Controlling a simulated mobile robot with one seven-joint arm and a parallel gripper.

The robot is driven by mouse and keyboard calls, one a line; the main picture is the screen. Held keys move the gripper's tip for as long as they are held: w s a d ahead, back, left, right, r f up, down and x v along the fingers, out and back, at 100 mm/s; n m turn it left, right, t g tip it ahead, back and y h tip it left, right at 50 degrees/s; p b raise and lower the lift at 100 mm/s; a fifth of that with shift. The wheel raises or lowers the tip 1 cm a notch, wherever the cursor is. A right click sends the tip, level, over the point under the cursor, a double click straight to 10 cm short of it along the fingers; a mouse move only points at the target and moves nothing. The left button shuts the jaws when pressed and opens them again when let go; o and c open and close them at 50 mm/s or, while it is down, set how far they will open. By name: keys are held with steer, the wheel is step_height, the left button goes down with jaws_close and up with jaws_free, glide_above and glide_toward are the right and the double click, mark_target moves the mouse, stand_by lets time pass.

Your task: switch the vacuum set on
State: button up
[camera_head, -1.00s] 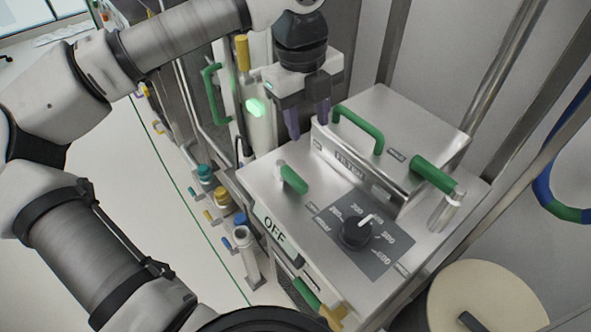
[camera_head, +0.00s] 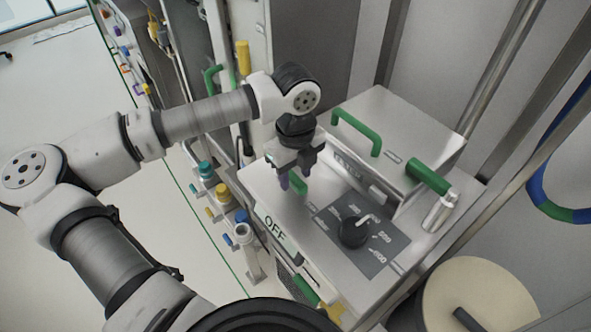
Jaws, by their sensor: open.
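The vacuum set is a metal cabinet (camera_head: 412,262) with an OFF label (camera_head: 274,228) on its front left edge. A small green-handled lever (camera_head: 299,187) stands on its top at the left, partly hidden by my gripper. A black dial (camera_head: 353,231) sits on a dark grey panel right of the lever. My gripper (camera_head: 295,184) is open and points down, its purple fingertips at the green lever. I cannot tell whether the fingers touch it or stand on both sides of it.
A raised filter box with a green handle (camera_head: 358,131) stands behind the lever. A green-handled valve (camera_head: 429,176) is at its right. Coloured valves (camera_head: 222,194) line the left side. A round beige lid (camera_head: 478,305) is at the lower right.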

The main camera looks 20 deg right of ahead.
steer(key=shift+f, duration=0.2)
jaws_close()
